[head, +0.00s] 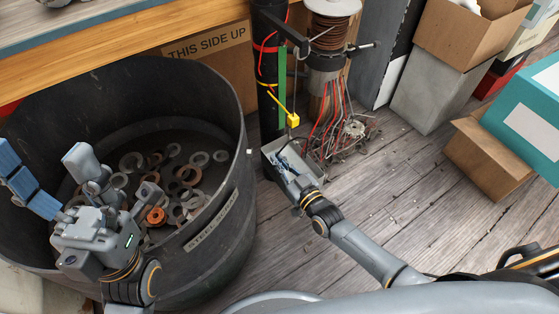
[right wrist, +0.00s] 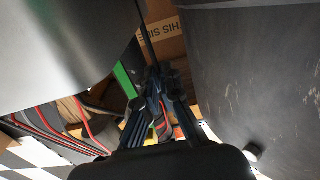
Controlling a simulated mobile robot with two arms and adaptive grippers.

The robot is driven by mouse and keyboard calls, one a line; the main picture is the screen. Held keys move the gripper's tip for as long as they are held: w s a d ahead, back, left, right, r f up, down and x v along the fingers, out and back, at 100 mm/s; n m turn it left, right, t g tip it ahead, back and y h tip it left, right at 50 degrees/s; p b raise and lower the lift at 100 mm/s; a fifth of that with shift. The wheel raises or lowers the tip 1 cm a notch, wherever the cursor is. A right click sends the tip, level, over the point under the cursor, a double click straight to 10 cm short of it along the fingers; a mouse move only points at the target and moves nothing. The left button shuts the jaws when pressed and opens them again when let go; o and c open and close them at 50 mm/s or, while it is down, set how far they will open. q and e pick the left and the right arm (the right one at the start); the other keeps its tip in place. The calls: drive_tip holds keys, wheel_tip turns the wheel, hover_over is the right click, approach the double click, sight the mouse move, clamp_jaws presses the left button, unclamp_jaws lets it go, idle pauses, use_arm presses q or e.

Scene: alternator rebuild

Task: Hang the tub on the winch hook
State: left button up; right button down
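My left gripper (head: 116,178) is over the black bin, fingers apart and empty.
The big black bin (head: 215,225) at left holds many loose washers (head: 190,175). A black post (head: 268,120) and a copper wire spool (head: 332,28) stand behind the tub. Red wires (head: 325,120) trail to the floor. Cardboard boxes (head: 490,160) stand at right; floor between is clear.

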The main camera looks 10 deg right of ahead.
drive_tip(key=c, duration=1.4)
unclamp_jaws()
drive_tip(key=shift+c, duration=0.2)
drive_tip(key=shift+f, duration=0.1)
drive_tip(key=shift+s, duration=0.15)
drive_tip(key=v, duration=1.1)
drive_tip(key=shift+s+d, duration=0.15)
drive_tip(key=shift+s, duration=0.2)
